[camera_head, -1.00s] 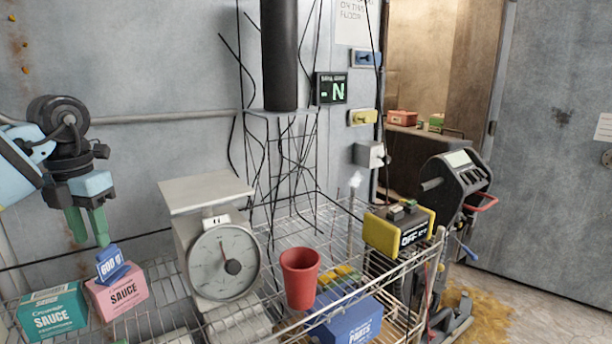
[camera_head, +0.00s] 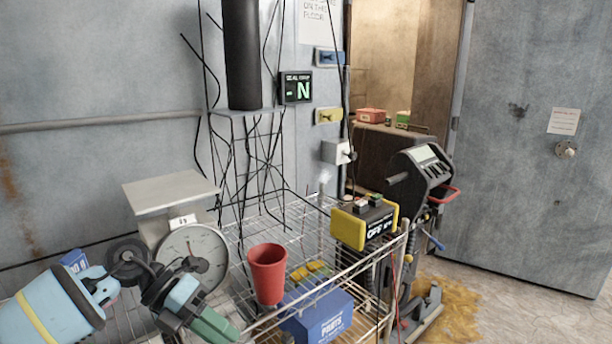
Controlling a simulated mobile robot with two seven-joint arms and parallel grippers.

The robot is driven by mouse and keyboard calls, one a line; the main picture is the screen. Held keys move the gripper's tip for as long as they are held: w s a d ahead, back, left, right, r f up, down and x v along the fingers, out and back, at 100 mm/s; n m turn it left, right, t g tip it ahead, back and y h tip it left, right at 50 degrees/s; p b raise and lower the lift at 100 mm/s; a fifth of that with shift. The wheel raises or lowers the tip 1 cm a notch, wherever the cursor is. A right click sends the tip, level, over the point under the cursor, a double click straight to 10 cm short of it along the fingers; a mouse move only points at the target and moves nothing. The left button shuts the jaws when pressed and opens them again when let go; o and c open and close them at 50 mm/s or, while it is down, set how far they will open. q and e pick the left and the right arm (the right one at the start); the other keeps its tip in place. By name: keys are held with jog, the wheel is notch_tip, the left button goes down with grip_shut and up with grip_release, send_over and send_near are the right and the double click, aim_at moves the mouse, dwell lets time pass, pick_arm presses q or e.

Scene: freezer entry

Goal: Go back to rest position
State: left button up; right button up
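My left gripper (camera_head: 214,326) is at the lower left of the head view, in front of the scale (camera_head: 172,190). Its green fingers point down to the right, look close together, and hold nothing that I can see. Whether a gap lies between them is unclear. My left arm covers part of the scale's dial and the left end of the wire rack. My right gripper is out of view.
A yellow-black device (camera_head: 364,222) is at the rack's right. A blue object (camera_head: 74,262) shows behind my arm. Open floor (camera_head: 530,290) is at right.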

pick_arm(q)
jog(key=s+d+f+n+t+h, duration=0.2)
jog(key=d+n+t+h, duration=0.1)
jog(key=d+n+h, duration=0.2)
jog(key=s+d+f+n+t+h, duration=0.2)
jog(key=s+d+n+t+h, duration=0.1)
jog(key=d+n+h, duration=0.2)
jog(key=s+a+f+n+t+y, duration=0.2)
jog(key=a+f+n+t+y, duration=0.3)
jog(key=f+n, duration=0.4)
jog(key=s+a+f+n+t+y, duration=0.25)
jog(key=f+n+t+y, duration=0.4)
jog(key=n, duration=0.55)
jog(key=s+a+f+n+g+y, duration=0.3)
jog(key=s+f, duration=0.4)
jog(key=s, duration=0.3)
jog(key=s+a+f+n+g+y, duration=0.3)
jog(key=s+a+f+n+y, duration=0.1)
jog(key=s+f, duration=0.4)
jog(key=shift+s+a, duration=0.4)
jog(key=shift+s, duration=0.5)
jog(key=shift+g, duration=0.25)
